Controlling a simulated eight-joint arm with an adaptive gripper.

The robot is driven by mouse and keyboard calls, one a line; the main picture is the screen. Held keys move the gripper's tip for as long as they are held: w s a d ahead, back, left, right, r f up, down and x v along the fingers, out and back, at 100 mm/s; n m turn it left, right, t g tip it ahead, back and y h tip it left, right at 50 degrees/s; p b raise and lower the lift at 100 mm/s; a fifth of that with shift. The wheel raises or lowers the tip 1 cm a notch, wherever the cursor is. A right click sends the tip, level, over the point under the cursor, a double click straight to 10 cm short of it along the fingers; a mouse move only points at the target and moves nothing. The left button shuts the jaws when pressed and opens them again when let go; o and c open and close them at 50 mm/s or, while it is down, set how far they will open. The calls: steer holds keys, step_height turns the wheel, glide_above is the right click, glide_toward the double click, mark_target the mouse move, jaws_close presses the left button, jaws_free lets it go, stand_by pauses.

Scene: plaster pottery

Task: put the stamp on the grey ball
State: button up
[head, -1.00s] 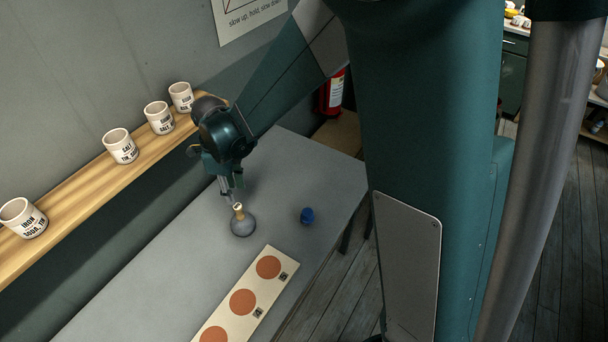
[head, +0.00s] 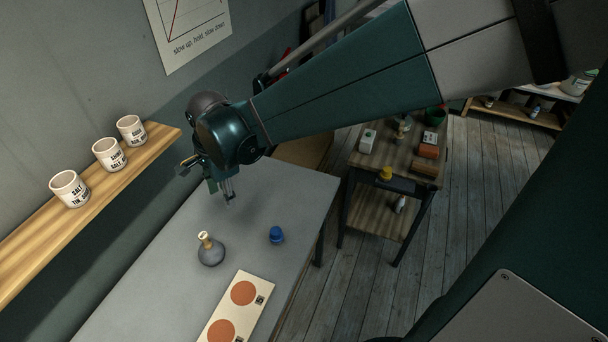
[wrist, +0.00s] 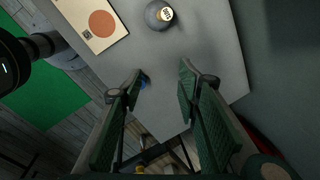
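The grey ball (head: 211,256) rests on the grey table. The stamp (head: 205,240), a small tan piece with a pale round top, sits on top of the ball, tilted slightly in the head view. In the wrist view the ball (wrist: 154,19) is at the top edge, with the stamp's lettered pale end (wrist: 166,14) over it. My gripper (head: 229,203) is above the table, behind and right of the ball, apart from both. In the wrist view its fingers (wrist: 160,74) are spread with nothing between them.
A blue object (head: 276,235) stands right of the ball. A pale board with terracotta discs (head: 256,285) lies in front. Lettered mugs (head: 109,155) stand on the wall shelf (head: 150,157) at left. A side table with several items (head: 402,165) is behind right. The tabletop around my gripper is clear.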

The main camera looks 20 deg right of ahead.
steer(key=s+d+r+n+t, duration=0.2)
steer(key=s+d+r+n, duration=0.3)
steer(key=s+d+n, duration=0.2)
steer(key=s+d+r+n+t, duration=0.3)
steer(key=s+d+r+n, duration=0.2)
steer(key=s+d+n, duration=0.3)
steer(key=shift+s+d+h, duration=0.3)
steer(key=shift+s+d, duration=0.55)
steer(key=shift+d, duration=1.4)
steer(key=shift+f, duration=0.2)
step_height(320, 180, down, 12)
steer(key=b, duration=1.2)
steer(key=shift+r, duration=0.2)
